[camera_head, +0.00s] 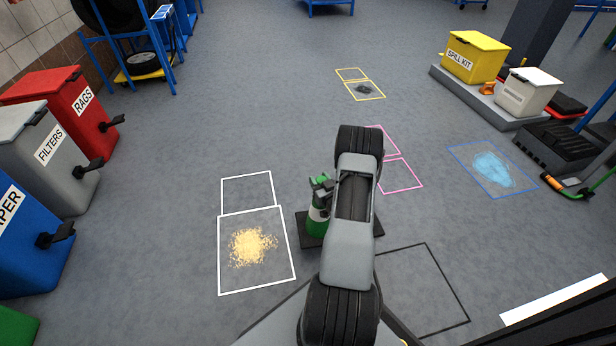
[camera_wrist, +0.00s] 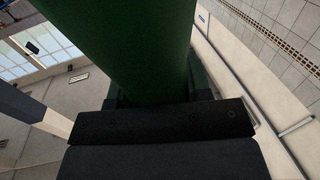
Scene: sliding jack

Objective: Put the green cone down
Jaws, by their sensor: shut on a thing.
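The green cone (camera_head: 316,229) has a white band and a dark square base. In the head view it stands upright just right of the white floor outlines, partly hidden behind my arm. My gripper (camera_head: 321,183) is at its upper part, shut on it. In the wrist view the green cone (camera_wrist: 125,50) fills the middle, close against the dark gripper parts (camera_wrist: 165,125). I cannot tell whether the base touches the floor or hangs just above it.
White outlines (camera_head: 247,190) lie left of the cone, the nearer one holding yellow granules (camera_head: 251,246). Pink outlines (camera_head: 405,175) lie beyond my arm. A blue spill (camera_head: 491,170) and a dark spill (camera_head: 363,89) are outlined farther off. Bins (camera_head: 62,150) line the left.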

